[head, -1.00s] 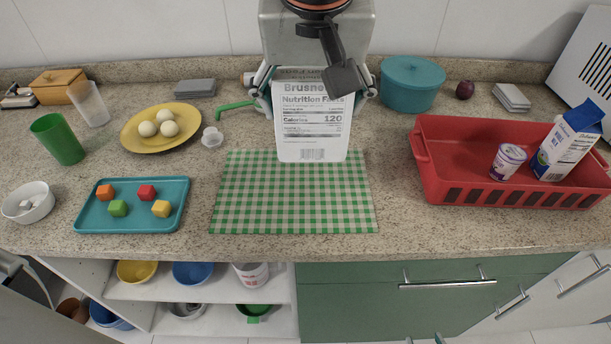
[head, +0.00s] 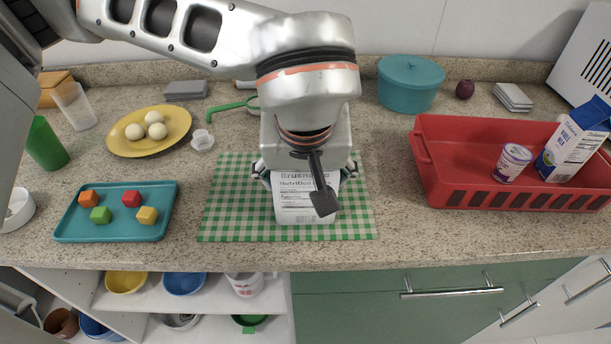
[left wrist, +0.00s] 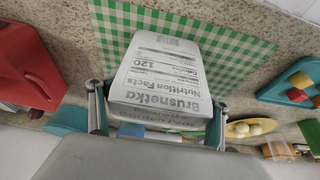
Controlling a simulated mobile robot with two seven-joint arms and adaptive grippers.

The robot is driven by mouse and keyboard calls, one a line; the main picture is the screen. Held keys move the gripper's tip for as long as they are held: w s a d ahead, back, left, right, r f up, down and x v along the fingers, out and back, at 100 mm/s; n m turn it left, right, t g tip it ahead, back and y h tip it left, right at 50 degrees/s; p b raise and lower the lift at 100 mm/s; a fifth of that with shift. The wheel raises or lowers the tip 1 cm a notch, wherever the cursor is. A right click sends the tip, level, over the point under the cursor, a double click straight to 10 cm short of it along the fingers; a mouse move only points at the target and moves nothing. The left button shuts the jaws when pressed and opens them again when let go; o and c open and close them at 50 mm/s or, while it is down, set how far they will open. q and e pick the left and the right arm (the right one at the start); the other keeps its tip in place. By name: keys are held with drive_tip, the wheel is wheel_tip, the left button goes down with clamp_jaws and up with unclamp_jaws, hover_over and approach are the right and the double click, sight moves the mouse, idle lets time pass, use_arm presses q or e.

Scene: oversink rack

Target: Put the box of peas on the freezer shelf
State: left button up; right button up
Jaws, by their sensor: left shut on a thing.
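The box of peas (head: 306,207) is a white box with a nutrition label and hangs over the green checked mat. My left gripper (head: 307,174) is shut on it, one finger at each side. The left wrist view shows the box (left wrist: 163,75) between the fingers (left wrist: 156,112), with the mat beyond its far end. I cannot tell whether the box touches the mat. My right gripper is out of view. No freezer shelf can be made out.
A red basin (head: 437,193) with a milk carton (head: 573,145) and a cup (head: 511,163) stands right of the mat (head: 226,202). A teal tray (head: 116,228) with colored cubes and a yellow plate (head: 121,140) lie left. A teal pot (head: 411,85) stands behind.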

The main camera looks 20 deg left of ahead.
use_arm(q)
drive_tip(key=shift+r, duration=0.15)
drive_tip(key=o, duration=1.2)
drive_tip(key=shift+f, duration=0.2)
drive_tip(key=shift+o, duration=1.2)
drive_tip(key=shift+r, duration=0.15)
